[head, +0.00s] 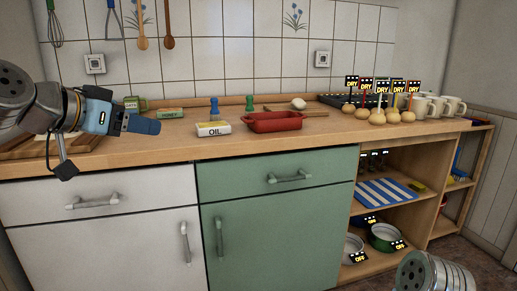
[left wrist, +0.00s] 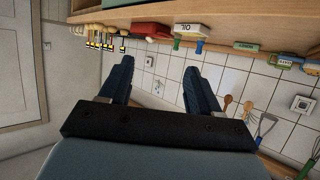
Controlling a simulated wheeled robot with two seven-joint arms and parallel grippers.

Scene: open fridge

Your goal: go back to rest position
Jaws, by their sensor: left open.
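My left gripper (head: 145,126) comes in from the left in the head view, above the left part of the wooden counter. Its blue fingers point right, toward the middle of the counter. In the left wrist view the two fingers of my left gripper (left wrist: 158,68) stand apart with nothing between them, so it is open and empty. That view is upside down, with the counter along its top. Part of my right arm shows at the lower right of the head view; its gripper is out of frame.
The wooden counter (head: 130,153) holds an oil box (head: 214,129), a red dish (head: 272,122), a honey box (head: 170,113) and several "DRY" labelled round items at right. Green cabinet (head: 280,235) and open shelves stand below. Utensils hang on the tiled wall (head: 240,60).

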